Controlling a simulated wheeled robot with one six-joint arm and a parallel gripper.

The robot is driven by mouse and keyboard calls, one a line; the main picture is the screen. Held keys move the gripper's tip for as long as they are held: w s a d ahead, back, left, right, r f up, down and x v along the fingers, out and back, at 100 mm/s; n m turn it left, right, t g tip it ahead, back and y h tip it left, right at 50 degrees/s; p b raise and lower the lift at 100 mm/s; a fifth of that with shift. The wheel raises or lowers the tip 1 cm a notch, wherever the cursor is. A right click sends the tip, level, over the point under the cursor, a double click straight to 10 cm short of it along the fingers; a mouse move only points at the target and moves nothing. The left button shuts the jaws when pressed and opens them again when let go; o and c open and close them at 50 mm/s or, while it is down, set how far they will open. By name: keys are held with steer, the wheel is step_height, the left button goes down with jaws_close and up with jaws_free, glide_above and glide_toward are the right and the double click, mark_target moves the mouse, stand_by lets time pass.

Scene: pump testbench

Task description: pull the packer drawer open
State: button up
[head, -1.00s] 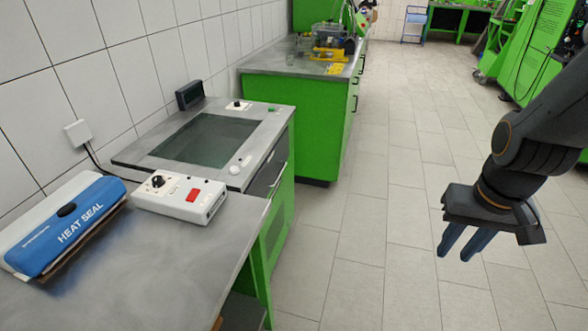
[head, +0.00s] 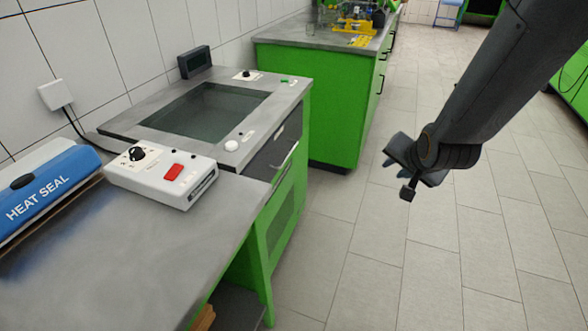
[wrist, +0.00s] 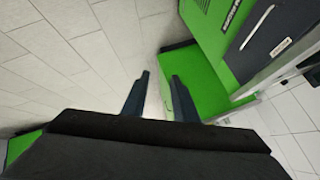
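The packer is a green cabinet with a grey top and a dark glass window (head: 205,115). Its dark drawer front (head: 265,158) faces right, under the top's edge, and looks shut. A silver bar handle (head: 285,156) runs along it. In the wrist view the dark drawer front (wrist: 280,28) is at the upper right, with its handle (wrist: 257,27) and a small white label. My gripper (head: 390,165) is in the air over the aisle, right of the drawer and apart from it. In the wrist view its two fingers (wrist: 160,78) are spread, with nothing between them.
A grey table with a white control box (head: 160,178) and a blue heat sealer (head: 45,185) stands at the near left. Another green cabinet (head: 315,105) stands beyond the packer. The tiled floor (head: 400,250) right of the packer is clear.

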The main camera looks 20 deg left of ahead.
steer(key=w+a+f+m+t+y+b, duration=0.2)
steer(key=a+f+y+b, duration=0.25)
steer(key=a, duration=0.45)
steer(key=w+a+f+m+t+y+b, duration=0.25)
steer(key=a+f+b, duration=0.3)
steer(key=a, duration=0.35)
steer(key=w+a+f+m+t+y+b, duration=0.2)
steer(key=a+f+m+y+b, duration=0.15)
steer(key=a+b, duration=0.4)
steer(key=f+p+x, duration=0.1)
steer(key=x, duration=0.7)
steer(key=shift+s+a+r+n+p, duration=0.2)
steer(key=shift+a+n+p, duration=0.15)
steer(key=shift+a+n, duration=0.05)
steer(key=shift+c, duration=0.4)
jaws_close()
